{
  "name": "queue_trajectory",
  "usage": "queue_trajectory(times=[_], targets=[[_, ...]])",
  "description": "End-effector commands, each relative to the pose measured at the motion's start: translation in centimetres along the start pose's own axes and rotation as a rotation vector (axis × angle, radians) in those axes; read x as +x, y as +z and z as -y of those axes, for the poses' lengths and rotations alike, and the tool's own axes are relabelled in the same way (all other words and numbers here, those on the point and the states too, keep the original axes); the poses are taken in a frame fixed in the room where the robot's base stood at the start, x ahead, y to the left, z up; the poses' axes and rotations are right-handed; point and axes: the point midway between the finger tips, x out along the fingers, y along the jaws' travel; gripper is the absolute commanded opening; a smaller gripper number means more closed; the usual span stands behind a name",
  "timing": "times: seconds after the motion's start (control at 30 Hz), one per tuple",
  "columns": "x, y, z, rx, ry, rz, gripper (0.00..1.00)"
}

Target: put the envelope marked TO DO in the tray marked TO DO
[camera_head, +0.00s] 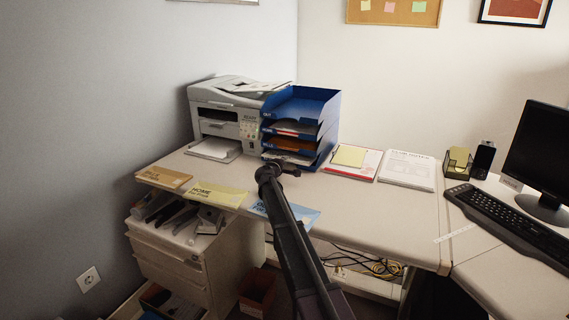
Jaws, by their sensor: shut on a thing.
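A blue envelope (304,217) shows at the desk's front edge, part of it sticking out past the edge. My dark arm crosses in front of it and hides its middle and most of its lettering, so I cannot read its mark in full. A blue stack of trays (329,132) stands at the back of the desk beside the printer. Its top tray reads OUT, one below reads HOME, and the lowest visible label reads BILLS. The label between them is too small to read. My gripper's fingers are hidden behind my arm.
A yellow HOME envelope (216,194) and an orange BILLS envelope (164,177) lie along the front edge to the left. The printer (218,113) stands left of the trays. Papers (407,169) and a keyboard (492,211) lie right.

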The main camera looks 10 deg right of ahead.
Motion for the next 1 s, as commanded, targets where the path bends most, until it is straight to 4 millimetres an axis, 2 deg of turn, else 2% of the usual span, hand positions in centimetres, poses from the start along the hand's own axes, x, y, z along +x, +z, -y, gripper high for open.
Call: queue_trajectory(times=[0.2, 0.23, 0.3, 0.37, 1.0], targets=[[0.00, 0.00, -0.01, 0.000, 0.000, 0.000, 0.00], [0.00, 0.00, -0.01, 0.000, 0.000, 0.000, 0.16], [0.00, 0.00, -0.01, 0.000, 0.000, 0.000, 0.37], [0.00, 0.01, -0.01, 0.000, 0.000, 0.000, 0.53], [0.00, -0.01, 0.00, 0.000, 0.000, 0.000, 0.53]])
